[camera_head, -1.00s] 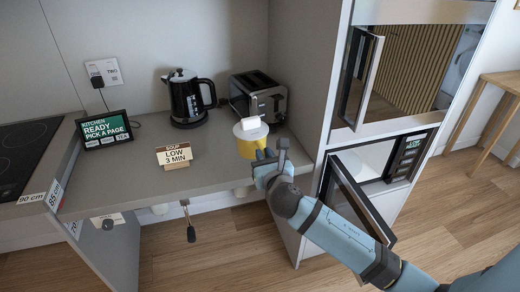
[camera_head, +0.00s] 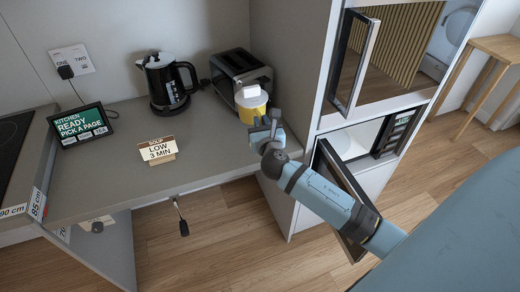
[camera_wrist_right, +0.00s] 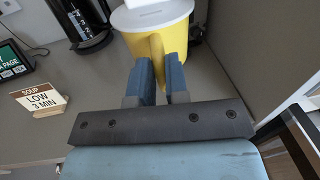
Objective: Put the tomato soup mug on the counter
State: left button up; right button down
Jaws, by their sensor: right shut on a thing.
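The tomato soup mug (camera_head: 254,112) is yellow with a white top. It is at the right end of the counter (camera_head: 215,150), in front of the toaster and near the tall cabinet's side. My right gripper (camera_head: 264,126) is shut on the mug's handle from the front right. In the right wrist view, the mug (camera_wrist_right: 133,42) is upright and its handle is between the two blue fingers (camera_wrist_right: 163,72). I cannot tell whether its base touches the counter; the gripper hides part of it. My left gripper is not in view.
A toaster (camera_head: 232,66) stands right behind the mug. A black kettle (camera_head: 167,85), a soup card (camera_head: 158,150) and a tablet (camera_head: 82,126) are farther left. The open microwave door (camera_head: 338,185) is beside my right arm. The counter's middle is clear.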

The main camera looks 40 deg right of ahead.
notch_tip(320, 180, down, 11)
jog(key=shift+b, duration=1.2)
jog(key=shift+f, duration=0.1)
jog(key=c, duration=1.1)
grip_release()
jog(key=shift+f, duration=0.1)
